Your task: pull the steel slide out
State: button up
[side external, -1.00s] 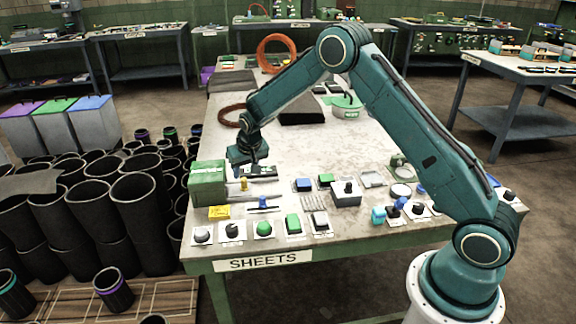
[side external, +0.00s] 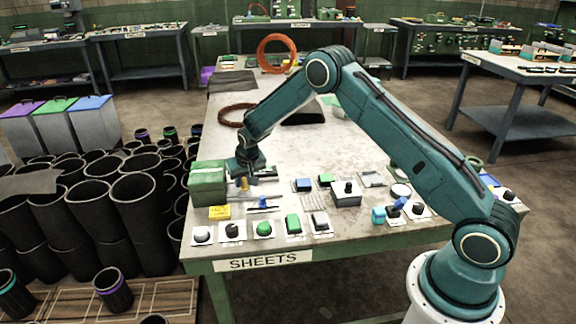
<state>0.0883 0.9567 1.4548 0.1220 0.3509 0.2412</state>
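A pale metal strip (side external: 238,196), which looks like the steel slide, lies flat on the table against the right side of a green box (side external: 207,184). A small yellow knob (side external: 244,185) stands upright on it. My gripper (side external: 245,176) points down just above or around this knob. Its fingers are small and dark here, so I cannot tell whether they touch the knob or how wide they are. Part of the strip and the knob's top are hidden behind the gripper.
In front lie a yellow block (side external: 219,212), a blue-handled slider (side external: 263,204) and a row of knobs and buttons, including a green button (side external: 264,229). A grey switch box (side external: 346,194) stands to the right. The table's middle is mostly bare. Black sleeves (side external: 135,205) crowd the left floor.

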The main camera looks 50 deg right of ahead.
grip_shut()
jog(key=s+d, duration=0.7)
jog(key=shift+s+d, duration=0.25)
jog(key=shift+o, duration=2.3)
grip_release()
